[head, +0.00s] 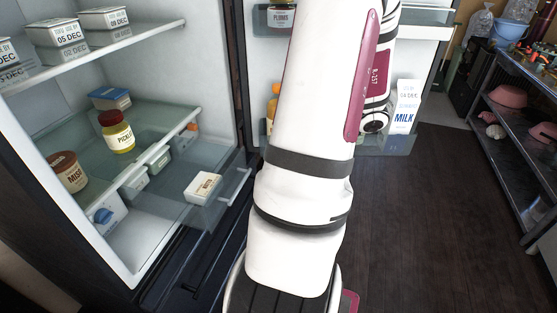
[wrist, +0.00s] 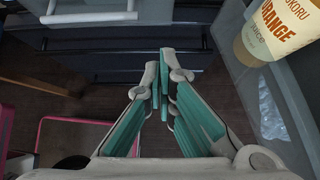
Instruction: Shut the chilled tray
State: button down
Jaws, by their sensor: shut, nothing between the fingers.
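The chilled tray (head: 225,198) is a clear drawer under the fridge's lower glass shelf. It is pulled out, with a white butter pack (head: 203,187) and other packs in it. The wrist view shows its pale handle bar (wrist: 90,17) at the upper left. My gripper (wrist: 165,75) is shut and empty, to the right of the handle and apart from it in that view. In the head view my arm hides the gripper.
The open fridge door is at the right, with a milk carton (head: 405,107) in its bin. An orange juice container (wrist: 280,32) stands close to my gripper's right. A pickle jar (head: 117,131) sits on the glass shelf. Dark floor (head: 425,220) is clear at right.

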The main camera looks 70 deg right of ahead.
aim_at(244, 174)
jog(key=shift+w+a+f+b, duration=0.1)
jog(key=shift+w+f+b, duration=0.2)
jog(key=shift+w+f, duration=0.9)
jog(key=shift+w+a+f+b, duration=0.15)
jog(key=shift+w+f+b, duration=0.3)
jog(key=shift+w, duration=1.4)
jog(key=shift+w+a+f+b, duration=0.1)
jog(key=shift+w+f+b, duration=0.1)
jog(key=shift+w+f, duration=1.05)
jog(key=shift+w+r, duration=0.3)
jog(key=shift+w, duration=0.05)
jog(key=w+b, duration=0.1)
jog(key=w, duration=0.7)
jog(key=w+a+b, duration=0.1)
jog(key=w, duration=0.8)
jog(key=w+a+b, duration=0.1)
jog(key=w, duration=0.7)
jog(key=shift+w, duration=0.55)
jog(key=shift+w+a, duration=0.1)
